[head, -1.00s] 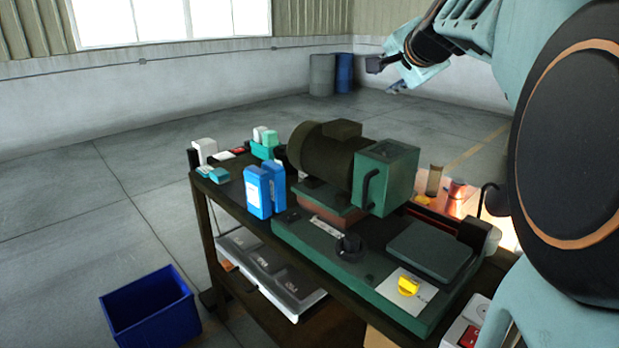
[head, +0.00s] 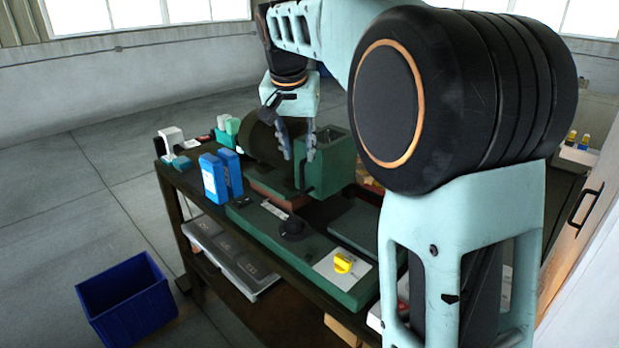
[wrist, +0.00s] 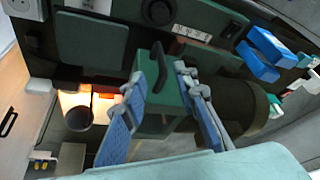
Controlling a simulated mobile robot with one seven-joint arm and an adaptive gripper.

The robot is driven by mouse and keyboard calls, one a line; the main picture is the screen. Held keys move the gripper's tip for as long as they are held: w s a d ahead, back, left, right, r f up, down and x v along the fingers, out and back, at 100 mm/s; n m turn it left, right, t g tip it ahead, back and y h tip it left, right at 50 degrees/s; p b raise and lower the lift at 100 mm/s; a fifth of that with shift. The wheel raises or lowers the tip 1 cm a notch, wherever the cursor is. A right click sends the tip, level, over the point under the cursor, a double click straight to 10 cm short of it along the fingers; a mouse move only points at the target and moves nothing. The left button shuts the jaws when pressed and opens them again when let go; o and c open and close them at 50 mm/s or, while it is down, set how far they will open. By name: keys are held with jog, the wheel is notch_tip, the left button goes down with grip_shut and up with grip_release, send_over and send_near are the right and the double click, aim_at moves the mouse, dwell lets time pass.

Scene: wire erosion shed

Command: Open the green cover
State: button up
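The green cover (head: 338,165) is a box-shaped housing with a black bar handle (head: 300,172), on the end of the dark round motor body of the bench machine. My gripper (head: 299,155) points down in front of the cover's handle side, with its two blue-grey fingers spread and nothing held. In the wrist view, the green cover (wrist: 174,95) and its black handle (wrist: 157,66) appear between the open fingers (wrist: 161,76). Whether a finger touches the handle or cover cannot be told. My gripper partly hides the motor body in the head view.
Two blue bottles (head: 213,178) stand on the cart left of the machine. A yellow knob (head: 343,262) and a black knob (head: 292,228) sit on the machine base. A blue bin (head: 127,300) is on the floor at left. The floor behind the cart is clear.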

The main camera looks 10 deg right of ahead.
aim_at(301, 173)
jog(key=x, duration=1)
jog(key=shift+w+f+p, duration=0.15)
jog(key=shift+f+p, duration=0.25)
jog(key=shift+c, duration=0.4)
grip_shut()
